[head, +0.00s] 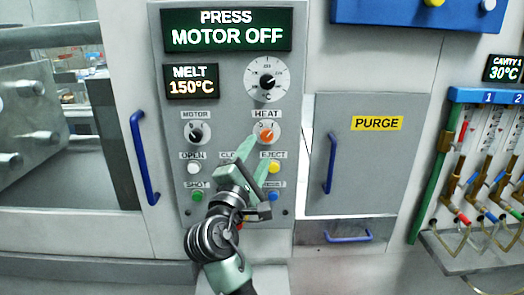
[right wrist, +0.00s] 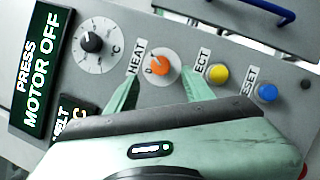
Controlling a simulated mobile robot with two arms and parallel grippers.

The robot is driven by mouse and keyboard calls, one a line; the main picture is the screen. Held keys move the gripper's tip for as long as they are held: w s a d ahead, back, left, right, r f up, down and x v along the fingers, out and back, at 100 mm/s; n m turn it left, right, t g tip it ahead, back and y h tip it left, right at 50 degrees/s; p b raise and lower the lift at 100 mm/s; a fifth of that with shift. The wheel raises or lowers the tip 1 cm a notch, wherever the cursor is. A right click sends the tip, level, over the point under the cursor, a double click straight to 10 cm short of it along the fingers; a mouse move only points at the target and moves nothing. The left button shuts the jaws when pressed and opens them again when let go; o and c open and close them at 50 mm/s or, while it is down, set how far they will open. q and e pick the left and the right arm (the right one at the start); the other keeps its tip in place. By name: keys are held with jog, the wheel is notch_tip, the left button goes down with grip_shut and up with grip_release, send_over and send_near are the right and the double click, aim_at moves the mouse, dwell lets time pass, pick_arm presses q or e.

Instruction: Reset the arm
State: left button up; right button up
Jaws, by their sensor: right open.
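My right gripper (head: 263,146) is open in front of the control panel (head: 222,75), with its fingertips by the orange HEAT knob (head: 266,131). In the right wrist view the orange knob (right wrist: 159,66) shows between the two spread fingers (right wrist: 168,78). I cannot tell whether either finger touches the knob or panel. Nothing is held between the fingers. My right arm comes up from the bottom of the head view and hides part of the lower buttons. My left gripper is not in view.
The panel has a MOTOR knob (head: 195,132), a dial (head: 267,80), a yellow EJECT button (head: 274,167) and a blue button (right wrist: 266,92). Displays read MOTOR OFF and 150°C. Blue handles (head: 144,158) stick out left and right. Hoses and a tray (head: 470,262) stand at right.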

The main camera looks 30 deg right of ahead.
jog(key=shift+s+a+f, duration=0.15)
jog(key=shift+s+a, duration=0.25)
